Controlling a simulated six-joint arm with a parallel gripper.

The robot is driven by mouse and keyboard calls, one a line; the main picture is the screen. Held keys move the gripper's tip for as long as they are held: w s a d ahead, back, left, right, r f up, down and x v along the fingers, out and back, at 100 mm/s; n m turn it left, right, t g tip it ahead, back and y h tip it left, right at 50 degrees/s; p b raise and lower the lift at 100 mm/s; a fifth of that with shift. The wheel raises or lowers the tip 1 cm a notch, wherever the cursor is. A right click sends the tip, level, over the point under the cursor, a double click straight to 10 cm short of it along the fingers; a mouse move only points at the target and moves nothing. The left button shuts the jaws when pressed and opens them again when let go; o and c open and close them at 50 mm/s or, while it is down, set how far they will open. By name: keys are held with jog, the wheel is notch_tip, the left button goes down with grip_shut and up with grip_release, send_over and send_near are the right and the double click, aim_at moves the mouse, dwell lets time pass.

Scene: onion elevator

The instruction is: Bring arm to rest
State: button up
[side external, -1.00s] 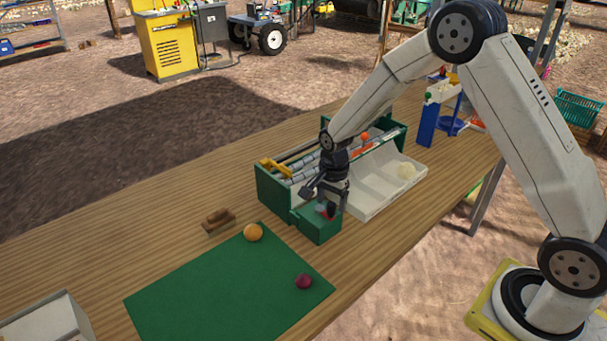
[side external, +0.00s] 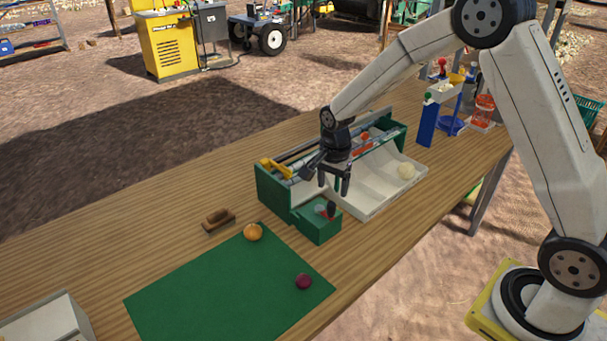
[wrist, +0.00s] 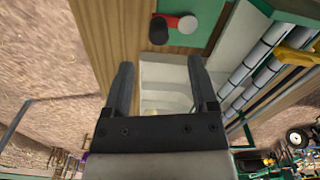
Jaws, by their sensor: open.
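My gripper (side external: 334,182) is open and empty. It hangs above the green onion elevator (side external: 268,190), over the near end of its white tray (side external: 382,201). In the wrist view my two fingers (wrist: 158,82) stand apart with the pale tray (wrist: 165,75) visible between and beyond them. A green box (side external: 316,228) at the elevator's near end carries a red part and a dark knob (side external: 331,208). The knob also shows in the wrist view (wrist: 159,31), beyond the fingertips and apart from them. A pale onion (side external: 406,171) lies in the tray's far part.
An orange-yellow onion (side external: 253,232) and a dark red onion (side external: 303,281) lie on a green mat (side external: 215,295). A wooden brush-like block (side external: 218,221) lies beside it. A blue stand (side external: 427,122) is at the table's far end. The table's left part is largely clear.

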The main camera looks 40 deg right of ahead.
jog(key=shift+s+r, duration=0.1)
dwell(0.3)
jog(key=shift+s+a+r+n, duration=0.1)
jog(key=shift+s+r+n, duration=0.25)
jog(key=shift+s+n, duration=0.25)
jog(key=s+a+r+n+t, duration=0.1)
jog(key=s+r+n, duration=0.1)
jog(key=s+n, duration=0.5)
jog(key=s+a+r+n+t, duration=0.1)
jog(key=s+n, duration=0.6)
jog(key=s, duration=0.2)
jog(key=shift+r+t, duration=0.3)
jog(key=shift+r, duration=0.05)
